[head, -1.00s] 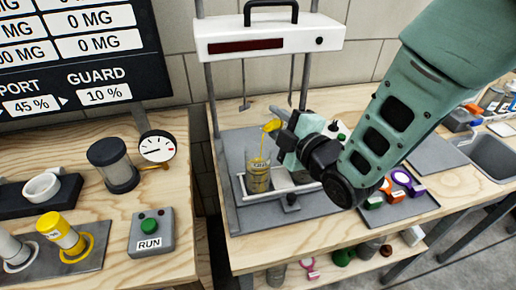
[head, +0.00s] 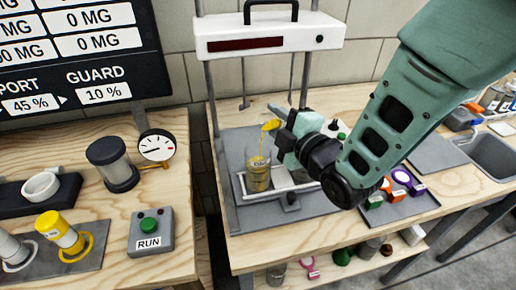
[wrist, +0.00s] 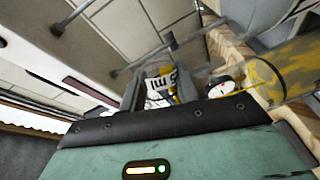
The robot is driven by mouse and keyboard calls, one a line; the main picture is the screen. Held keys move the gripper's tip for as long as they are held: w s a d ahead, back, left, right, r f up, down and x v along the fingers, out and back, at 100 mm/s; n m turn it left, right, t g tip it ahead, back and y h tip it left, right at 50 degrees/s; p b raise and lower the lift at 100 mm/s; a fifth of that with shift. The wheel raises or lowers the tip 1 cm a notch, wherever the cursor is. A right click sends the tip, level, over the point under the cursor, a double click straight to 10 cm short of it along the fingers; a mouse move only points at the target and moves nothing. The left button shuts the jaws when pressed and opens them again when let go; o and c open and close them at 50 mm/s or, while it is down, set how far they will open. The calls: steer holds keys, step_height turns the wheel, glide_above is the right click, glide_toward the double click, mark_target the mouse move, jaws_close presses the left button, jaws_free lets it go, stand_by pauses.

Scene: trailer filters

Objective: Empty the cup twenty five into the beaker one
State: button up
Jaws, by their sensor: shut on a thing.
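My gripper (head: 284,138) is shut on a small cup and holds it tipped above the left beaker's mouth. In the head view the cup's yellow lip (head: 270,125) shows, and a thin yellow stream falls from it into the clear beaker (head: 258,177). The beaker stands upright and holds yellow liquid in its lower part. In the wrist view a white label with dark print (wrist: 160,86) shows between my fingers; its number cannot be read. The large clear shape with yellow (wrist: 290,68) at the right seems to be the beaker. My fingers hide most of the cup.
A white-headed stand (head: 268,38) with hanging hooks rises behind the beaker. The beaker sits by a white tray frame (head: 285,188) on a grey plate.

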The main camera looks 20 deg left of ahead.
steer(key=shift+s+a+r+n+b, duration=0.15)
steer(key=shift+s+n+b, duration=0.15)
steer(key=shift+n+b, duration=0.2)
stand_by(0.8)
steer(key=shift+s+r+n+b, duration=0.15)
steer(key=shift+r+n+b, duration=0.1)
steer(key=shift+n+b, duration=0.6)
stand_by(0.9)
steer(key=shift+s+a+f+n+t+y+b, duration=0.15)
steer(key=shift+f+n+t+y+b, duration=0.15)
steer(key=shift+f+n+b, duration=0.5)
stand_by(0.9)
steer(key=shift+s+a+r+n+y+b, duration=0.1)
steer(key=shift+r+n+y+b, duration=0.1)
steer(key=shift+n+b, duration=0.35)
steer(key=shift+s+a+r+n+y+b, duration=0.15)
steer(key=shift+r+n+b, duration=0.15)
steer(key=shift+n, duration=0.3)
steer(key=shift+s+d+r+n+y+b, duration=0.1)
steer(key=shift+r+n+b, duration=0.05)
steer(key=shift+n+b, duration=0.4)
stand_by(1.6)
